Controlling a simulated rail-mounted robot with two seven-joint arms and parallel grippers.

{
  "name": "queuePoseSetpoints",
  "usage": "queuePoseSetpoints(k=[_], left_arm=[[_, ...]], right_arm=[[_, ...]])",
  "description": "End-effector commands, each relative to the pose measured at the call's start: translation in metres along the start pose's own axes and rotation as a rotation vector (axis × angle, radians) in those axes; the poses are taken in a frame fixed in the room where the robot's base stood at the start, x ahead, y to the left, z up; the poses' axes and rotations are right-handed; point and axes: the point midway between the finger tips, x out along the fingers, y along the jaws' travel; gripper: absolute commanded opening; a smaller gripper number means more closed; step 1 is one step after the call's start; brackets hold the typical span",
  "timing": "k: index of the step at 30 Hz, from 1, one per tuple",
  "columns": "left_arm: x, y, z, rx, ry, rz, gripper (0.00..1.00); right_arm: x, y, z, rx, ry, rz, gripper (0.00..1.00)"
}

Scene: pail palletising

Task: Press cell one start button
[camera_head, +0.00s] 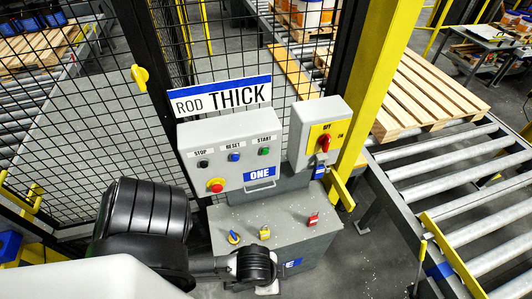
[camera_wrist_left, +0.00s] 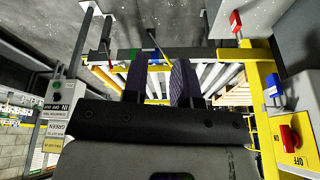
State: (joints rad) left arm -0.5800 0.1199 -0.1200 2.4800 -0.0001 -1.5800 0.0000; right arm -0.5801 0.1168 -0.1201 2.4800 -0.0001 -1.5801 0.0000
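The cell one control box (camera_head: 229,150) is a grey panel marked ONE under a sign reading ROD THICK. Its green START button (camera_head: 264,151) is at the upper right of its face. The blue RESET button (camera_head: 234,157) and dark STOP button (camera_head: 203,164) sit to its left. A red emergency stop (camera_head: 216,186) on yellow is below. My left arm comes in from the lower left, below the box; its fingers cannot be made out there. In the left wrist view my left gripper (camera_wrist_left: 159,75) has its two fingers apart with nothing between them. My right gripper is not seen.
A switch box (camera_head: 319,132) with a red rotary switch stands right of the panel. Padlocks lie on the grey pedestal (camera_head: 275,222) below. A yellow post (camera_head: 371,85) and mesh fence stand behind. A roller conveyor (camera_head: 450,180) and wooden pallet (camera_head: 430,92) are at right.

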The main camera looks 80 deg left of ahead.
Motion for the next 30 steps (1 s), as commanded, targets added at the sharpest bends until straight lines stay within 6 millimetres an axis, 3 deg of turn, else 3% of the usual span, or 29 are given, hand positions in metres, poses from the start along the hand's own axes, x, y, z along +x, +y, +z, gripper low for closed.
queuePoseSetpoints(k=[8,30], left_arm=[[0.0,0.0,0.0,0.0,0.0,0.0,0.0],[0.0,0.0,-0.0001,0.0,0.0,0.0,0.0]], right_arm=[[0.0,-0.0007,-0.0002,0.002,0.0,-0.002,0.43],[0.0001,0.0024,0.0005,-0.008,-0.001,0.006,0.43]])
